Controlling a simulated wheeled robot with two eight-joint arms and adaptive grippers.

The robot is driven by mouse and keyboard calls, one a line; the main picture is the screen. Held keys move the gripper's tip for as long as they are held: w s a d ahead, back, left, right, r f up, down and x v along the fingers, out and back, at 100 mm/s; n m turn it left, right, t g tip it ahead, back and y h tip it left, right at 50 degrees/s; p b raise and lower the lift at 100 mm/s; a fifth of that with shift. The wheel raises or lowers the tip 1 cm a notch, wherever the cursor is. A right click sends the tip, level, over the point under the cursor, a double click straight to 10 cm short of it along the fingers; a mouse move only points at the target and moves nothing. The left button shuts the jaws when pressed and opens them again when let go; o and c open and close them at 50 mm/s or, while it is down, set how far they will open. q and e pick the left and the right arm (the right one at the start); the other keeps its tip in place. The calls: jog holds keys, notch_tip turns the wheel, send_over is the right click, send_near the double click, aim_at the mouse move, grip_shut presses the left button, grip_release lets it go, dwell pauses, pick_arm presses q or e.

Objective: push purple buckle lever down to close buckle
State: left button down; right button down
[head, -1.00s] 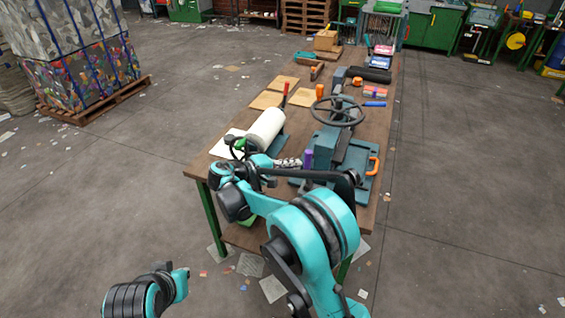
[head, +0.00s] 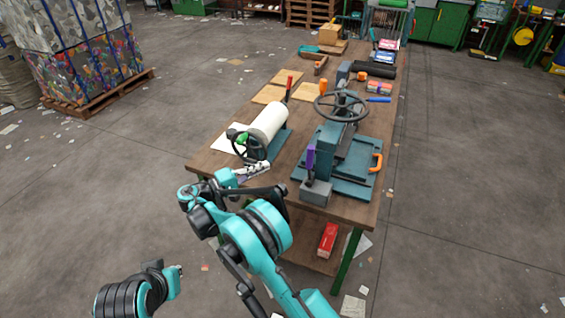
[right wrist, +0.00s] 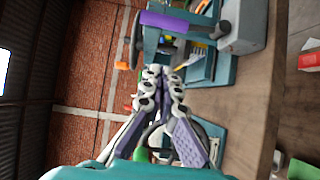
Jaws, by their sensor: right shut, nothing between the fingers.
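The purple lever (head: 310,157) stands upright on the grey block at the near end of the blue-green press (head: 327,150). In the right wrist view the purple lever (right wrist: 165,20) lies across the top, beyond my fingertips. My right gripper (head: 266,167) is shut and empty, to the left of the lever and apart from it. Its closed fingers (right wrist: 165,74) fill the middle of the right wrist view. Part of my left arm shows at the lower left, but I cannot make out its gripper.
A white roll (head: 268,121) on a stand with a dark handwheel is left of the press, close to my right gripper. The press carries a large handwheel (head: 342,106) and an orange handle (head: 377,162). A red box (head: 327,240) sits on the lower shelf.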

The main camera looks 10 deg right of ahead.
aim_at(311, 165)
jog(key=s+d+b+x, duration=0.1)
jog(key=s+b+x, duration=0.1)
jog(key=x, duration=1)
jog(key=shift+s+d+b, duration=0.2)
jog(key=shift+b, duration=0.45)
